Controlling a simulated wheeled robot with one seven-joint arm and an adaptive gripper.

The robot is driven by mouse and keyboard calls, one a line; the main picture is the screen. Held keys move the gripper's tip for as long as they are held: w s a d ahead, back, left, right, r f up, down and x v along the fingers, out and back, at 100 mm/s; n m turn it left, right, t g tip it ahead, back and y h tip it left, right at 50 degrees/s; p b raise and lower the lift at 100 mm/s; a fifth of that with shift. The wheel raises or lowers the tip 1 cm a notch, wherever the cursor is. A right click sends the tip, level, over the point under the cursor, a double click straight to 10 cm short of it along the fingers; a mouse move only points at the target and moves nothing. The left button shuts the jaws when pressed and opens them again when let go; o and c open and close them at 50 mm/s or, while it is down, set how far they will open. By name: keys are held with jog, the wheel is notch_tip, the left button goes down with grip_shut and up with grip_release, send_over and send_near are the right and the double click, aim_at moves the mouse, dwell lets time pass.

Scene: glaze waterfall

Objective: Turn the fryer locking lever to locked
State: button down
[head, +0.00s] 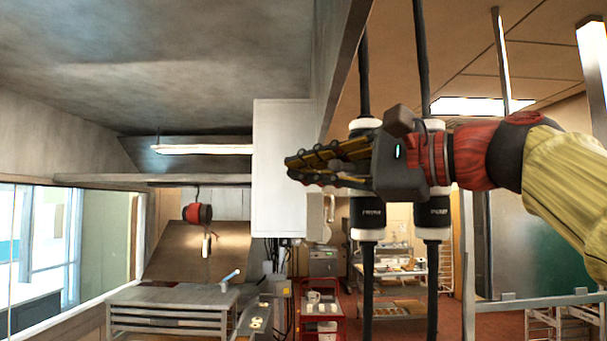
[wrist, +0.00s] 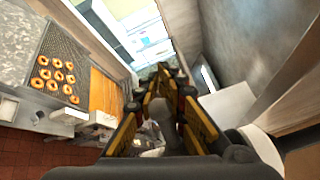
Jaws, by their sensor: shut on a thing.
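My gripper (head: 290,170) is in the air at the centre right of the head view, fingers pointing left, in front of a white cabinet. In the wrist view its black and yellow fingers (wrist: 166,80) close around a grey rounded piece (wrist: 162,112); I cannot tell what it is. A grey metal unit (head: 165,297), perhaps the fryer, stands low on the left of the head view. A pale handle with a bluish end (head: 231,276) rises at its right side, apart from my gripper. I cannot tell whether this is the locking lever.
Two dark cylinders with white ends (head: 367,212) hang behind my gripper. The white cabinet (head: 278,210) is behind the fingers. The wrist view shows ring doughnuts (wrist: 56,75) on a dark rack beside an orange strip (wrist: 103,90). A red cart (head: 322,300) stands at the back.

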jog(key=shift+s+d+n+g+y+p, duration=0.1)
jog(key=shift+s+n+g+y+p, duration=0.1)
jog(key=shift+s+n+g+y, duration=0.4)
jog(key=shift+s+d+n+g+y+p, duration=0.1)
jog(key=shift+s+n+g+y+p, duration=0.15)
jog(key=shift+g, duration=0.55)
jog(key=c, duration=1.9)
grip_release()
jog(key=shift+w, duration=0.1)
jog(key=shift+o, duration=0.4)
jog(key=shift+d, duration=0.15)
jog(key=v, duration=1.1)
jog(key=shift+s+d, duration=0.3)
jog(key=shift+r, duration=0.1)
